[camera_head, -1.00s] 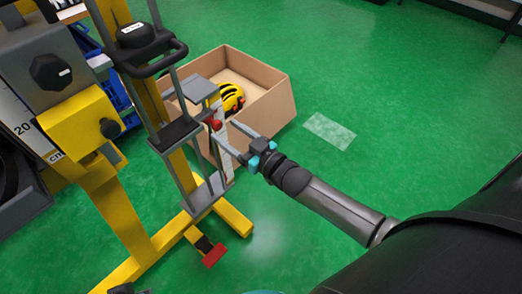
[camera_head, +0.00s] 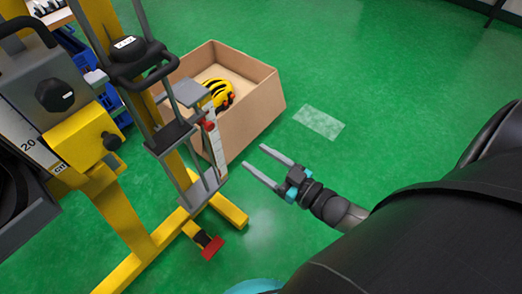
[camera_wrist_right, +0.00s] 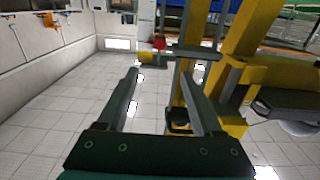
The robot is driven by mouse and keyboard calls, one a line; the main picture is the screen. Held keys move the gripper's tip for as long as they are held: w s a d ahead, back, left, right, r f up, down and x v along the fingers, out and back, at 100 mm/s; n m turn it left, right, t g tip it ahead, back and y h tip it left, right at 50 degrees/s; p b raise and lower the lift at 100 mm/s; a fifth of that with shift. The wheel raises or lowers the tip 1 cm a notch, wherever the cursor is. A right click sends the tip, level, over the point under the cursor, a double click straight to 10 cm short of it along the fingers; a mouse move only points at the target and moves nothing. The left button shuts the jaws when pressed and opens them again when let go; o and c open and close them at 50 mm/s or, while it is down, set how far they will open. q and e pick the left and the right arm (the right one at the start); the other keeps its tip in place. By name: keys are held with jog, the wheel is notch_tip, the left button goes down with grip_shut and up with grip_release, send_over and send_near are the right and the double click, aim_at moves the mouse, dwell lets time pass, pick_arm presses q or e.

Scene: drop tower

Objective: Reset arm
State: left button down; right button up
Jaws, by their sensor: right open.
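My right gripper (camera_head: 262,166) is open and empty in the head view, to the right of the yellow and grey drop tower (camera_head: 125,215) and clear of it. In the right wrist view its two fingers (camera_wrist_right: 160,85) are spread with nothing between them. The tower's red knob (camera_head: 208,126) sits at the top of a white scale strip (camera_head: 216,150); a red knob also shows in the right wrist view (camera_wrist_right: 158,43). My left gripper is not in view.
A red pedal (camera_head: 212,248) is at the tower's foot. A pale patch (camera_head: 319,122) marks the green floor. The floor right of the box is free.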

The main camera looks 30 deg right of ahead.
dwell(0.5)
jog(key=s+d+f+m+g+h+p, duration=0.1)
jog(key=s+d+f+g+h+p, duration=0.15)
jog(key=f, duration=0.55)
jog(key=s+d+f+m+g+h+p, duration=0.1)
jog(key=s+d+f+g+h+p, duration=0.2)
jog(key=f, duration=0.6)
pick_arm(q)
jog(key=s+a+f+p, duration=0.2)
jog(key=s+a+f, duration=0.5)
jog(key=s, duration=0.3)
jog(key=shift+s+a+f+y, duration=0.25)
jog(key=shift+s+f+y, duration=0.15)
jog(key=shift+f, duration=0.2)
pick_arm(e)
jog(key=s+f+g, duration=0.3)
jog(key=s, duration=0.3)
jog(key=s+a+f+g+h, duration=0.1)
jog(key=s+f+g, duration=0.2)
jog(key=s, duration=0.4)
jog(key=s+a+f+g, duration=0.1)
jog(key=s+f+g, duration=0.2)
jog(key=s, duration=0.3)
jog(key=shift+s+a+f, duration=0.25)
jog(key=shift+f, duration=0.1)
